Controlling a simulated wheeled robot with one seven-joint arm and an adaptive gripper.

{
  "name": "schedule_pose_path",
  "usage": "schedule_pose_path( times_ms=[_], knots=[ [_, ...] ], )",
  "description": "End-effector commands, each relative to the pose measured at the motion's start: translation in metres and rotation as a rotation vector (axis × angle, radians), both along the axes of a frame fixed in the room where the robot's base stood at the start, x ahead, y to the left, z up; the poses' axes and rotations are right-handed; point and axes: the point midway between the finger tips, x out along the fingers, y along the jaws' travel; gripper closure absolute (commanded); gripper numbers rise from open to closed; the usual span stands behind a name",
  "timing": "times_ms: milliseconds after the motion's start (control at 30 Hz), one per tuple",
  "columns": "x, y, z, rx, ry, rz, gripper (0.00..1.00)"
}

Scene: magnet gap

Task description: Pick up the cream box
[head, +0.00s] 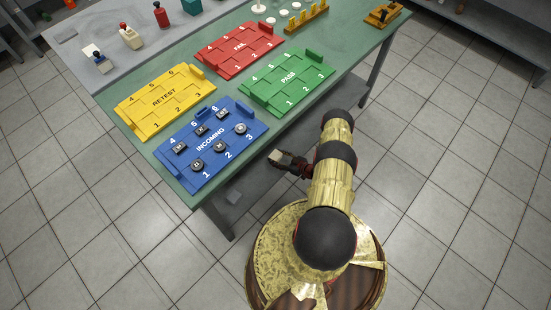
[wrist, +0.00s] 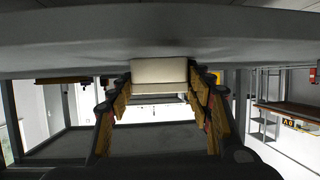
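The cream box (wrist: 160,71) is a small pale block between the fingertips of my gripper (wrist: 160,78) in the wrist view. Both fingers reach its sides, and the gripper looks shut on it. In the head view the cream box (head: 279,157) shows at the tip of my gripper (head: 286,161), beside the front edge of the green table, near the blue INCOMING tray. The box's upper edge meets a broad grey surface (wrist: 70,45) in the wrist view; I cannot tell whether they touch.
Bottles and fixtures stand at the back. Tiled floor (head: 450,150) is clear at right.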

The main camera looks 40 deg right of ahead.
Motion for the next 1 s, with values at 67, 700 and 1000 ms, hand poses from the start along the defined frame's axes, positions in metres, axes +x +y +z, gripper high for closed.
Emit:
schedule_pose_path(
  times_ms=[67,700,1000],
  knots=[
    [0.0,0.0,0.0,0.0,0.0,0.0,0.56],
    [0.0,0.0,0.002,0.0,0.0,0.0,0.76],
    [0.0,-0.001,0.027,0.0,0.0,0.0,0.76]
  ],
)
